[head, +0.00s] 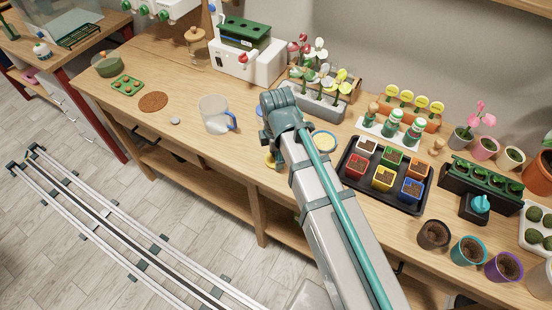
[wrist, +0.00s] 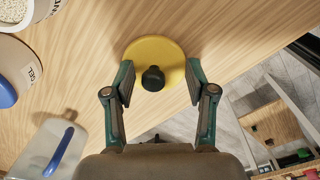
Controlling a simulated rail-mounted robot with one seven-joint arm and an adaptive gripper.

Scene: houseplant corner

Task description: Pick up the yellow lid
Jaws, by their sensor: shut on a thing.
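The yellow lid (wrist: 160,52), a round disc with a black knob (wrist: 153,78), is between the fingers of my gripper (wrist: 158,85) in the wrist view. The fingers are shut on it, one at each side of the disc, with the knob between them. In the head view only a small yellow part of the lid (head: 270,160) shows beside my arm, near the table's front edge. My arm hides most of the gripper there. I cannot tell how high the lid is above the wood.
A clear jug with a blue handle (head: 215,115) stands to the left. A round tub (head: 324,141) is just right of my arm. A black tray (head: 350,180) of coloured pots stands further right. Bare wood (head: 180,135) lies left of the jug.

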